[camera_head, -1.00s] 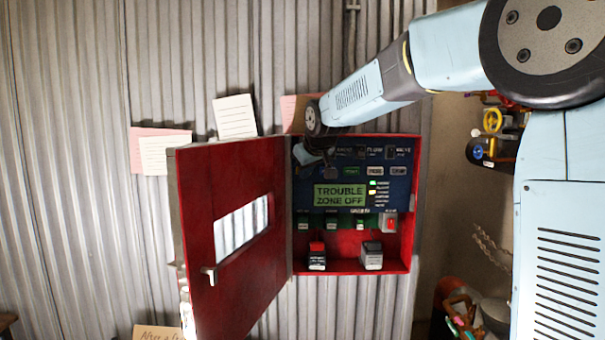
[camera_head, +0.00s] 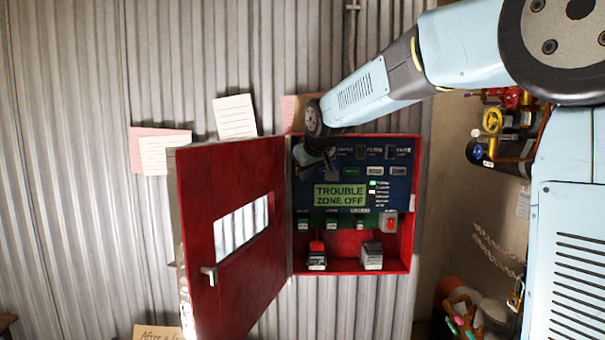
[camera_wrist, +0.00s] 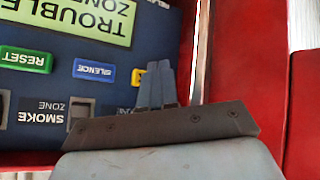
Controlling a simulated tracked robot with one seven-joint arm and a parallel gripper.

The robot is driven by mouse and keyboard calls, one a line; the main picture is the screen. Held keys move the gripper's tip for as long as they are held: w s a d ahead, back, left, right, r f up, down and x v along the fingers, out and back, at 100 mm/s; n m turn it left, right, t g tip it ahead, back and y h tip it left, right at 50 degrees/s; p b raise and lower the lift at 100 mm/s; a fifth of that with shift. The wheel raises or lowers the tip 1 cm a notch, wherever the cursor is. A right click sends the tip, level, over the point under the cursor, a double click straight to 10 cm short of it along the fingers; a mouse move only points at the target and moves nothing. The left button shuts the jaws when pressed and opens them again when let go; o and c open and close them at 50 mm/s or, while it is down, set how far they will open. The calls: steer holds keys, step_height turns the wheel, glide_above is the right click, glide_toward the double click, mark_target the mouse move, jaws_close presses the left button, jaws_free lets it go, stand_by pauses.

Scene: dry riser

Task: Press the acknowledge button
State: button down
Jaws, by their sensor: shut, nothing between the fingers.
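The red alarm panel (camera_head: 410,240) stands open on the corrugated wall, with a lit display (camera_head: 340,195) reading "TROUBLE ZONE OFF". Above the display is a row of small buttons, including a green one (camera_head: 352,171). My gripper (camera_head: 328,168) is shut and empty at the upper left of the panel face and covers part of it. In the wrist view its fingertips (camera_wrist: 158,66) are beside a yellow button (camera_wrist: 138,76), partly hidden by them; its label is unreadable. A blue SILENCE button (camera_wrist: 94,71) and green RESET button (camera_wrist: 26,60) are to the left. Contact cannot be told.
The open red door (camera_head: 230,285) sticks out to the left of the panel. Zone switches (camera_head: 361,152) line the panel top. Two stamp-like objects (camera_head: 317,258) (camera_head: 372,257) stand on the panel's bottom ledge. Pipes and a yellow valve wheel (camera_head: 492,120) are at the right.

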steer(key=shift+s, duration=0.15)
steer(key=s, duration=0.4)
steer(key=shift+s+a, duration=0.1)
steer(key=shift+s, duration=0.25)
stand_by(0.4)
steer(key=s+d+f+m+g+h, duration=0.1)
steer(key=s+d+f+m+h, duration=0.2)
steer(key=s+d, duration=1.1)
steer(key=s+d+f+m+g, duration=0.1)
steer(key=s+d+f+m, duration=0.1)
steer(key=s, duration=0.7)
steer(key=s+d+f+m+g, duration=0.1)
steer(key=s+d+f+m, duration=0.1)
steer(key=s+d+f, duration=0.2)
steer(key=s+f, duration=0.3)
steer(key=s, duration=0.2)
steer(key=shift+d, duration=0.15)
